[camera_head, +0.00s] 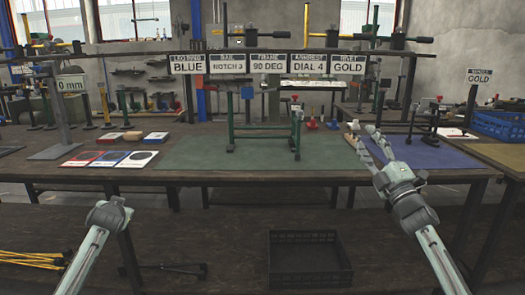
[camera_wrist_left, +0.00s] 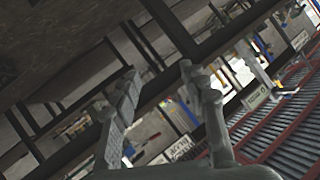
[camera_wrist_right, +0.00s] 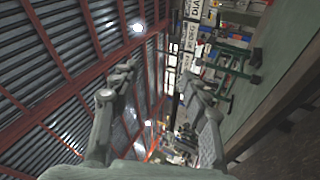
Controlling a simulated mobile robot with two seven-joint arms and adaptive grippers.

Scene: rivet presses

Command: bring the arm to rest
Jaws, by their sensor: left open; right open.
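My right gripper (camera_head: 362,137) is raised over the right part of the workbench, its fingers apart and nothing between them. In the right wrist view its two fingers (camera_wrist_right: 160,90) are spread and empty, with the ceiling and the bench behind. My left arm comes in at the lower left of the head view, and its fingers do not show there. In the left wrist view the left gripper (camera_wrist_left: 165,88) has its fingers apart and empty. A green frame press (camera_head: 265,130) stands upright on the green mat, left of my right gripper and apart from it.
Signs reading BLUE (camera_head: 188,64) to GOLD (camera_head: 348,64) hang over the bench. Red, blue and white cards (camera_head: 110,158) lie at left. A blue crate (camera_head: 497,124) stands at right. A black crate (camera_head: 308,262) sits low in front. The green mat's left part (camera_head: 200,153) is clear.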

